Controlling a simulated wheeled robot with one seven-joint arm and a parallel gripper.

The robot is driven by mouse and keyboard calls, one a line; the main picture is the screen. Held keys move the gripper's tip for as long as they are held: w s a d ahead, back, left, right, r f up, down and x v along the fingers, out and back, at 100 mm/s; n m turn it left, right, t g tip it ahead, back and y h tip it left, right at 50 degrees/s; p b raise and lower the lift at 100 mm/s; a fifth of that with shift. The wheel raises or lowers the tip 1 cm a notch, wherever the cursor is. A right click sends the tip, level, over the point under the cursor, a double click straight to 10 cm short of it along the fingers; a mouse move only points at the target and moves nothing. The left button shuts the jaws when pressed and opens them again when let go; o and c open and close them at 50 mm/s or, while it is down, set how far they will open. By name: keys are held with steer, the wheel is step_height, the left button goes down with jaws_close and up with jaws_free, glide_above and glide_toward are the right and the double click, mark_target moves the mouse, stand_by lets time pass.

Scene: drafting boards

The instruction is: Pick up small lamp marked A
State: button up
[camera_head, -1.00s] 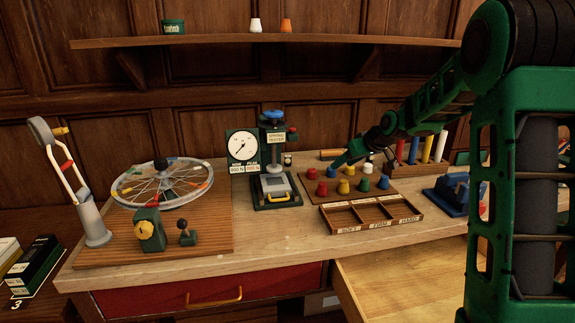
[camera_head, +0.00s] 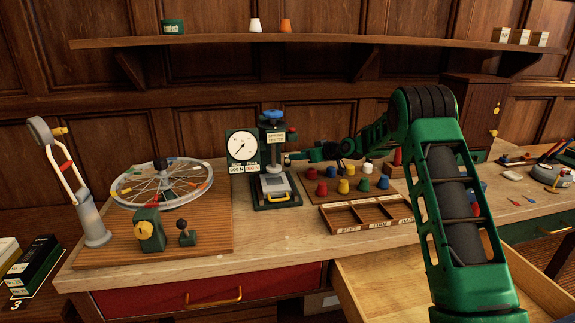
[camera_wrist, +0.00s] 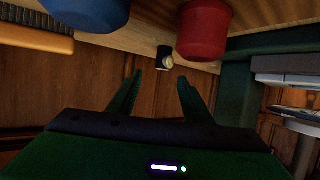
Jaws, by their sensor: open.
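A small dark cylinder with a pale round face (camera_wrist: 166,60), which looks like the small lamp, stands ahead of my gripper in the wrist view. No letter A is legible on it. In the head view a small dark thing (camera_head: 287,160) beside the tester seems to be the same object, partly hidden by my gripper. My gripper (camera_wrist: 158,85) is open and empty, its two fingers pointing towards the cylinder. It reaches leftward, low behind the coloured caps, with a gap to the cylinder.
The spring tester (camera_head: 275,180) and a dial gauge (camera_head: 242,146) stand left of my gripper. Coloured caps sit on a board in front; a red one (camera_wrist: 203,32) and a blue one (camera_wrist: 92,10) are close in the wrist view. A compartment tray (camera_head: 340,217) lies nearer.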

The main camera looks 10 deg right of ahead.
mark_target(288, 161)
steer(key=x, duration=0.4)
steer(key=shift+a+f, duration=0.25)
steer(key=shift+a, duration=0.05)
steer(key=shift+w+a+f, duration=0.2)
steer(key=shift+w, duration=0.3)
jaws_close()
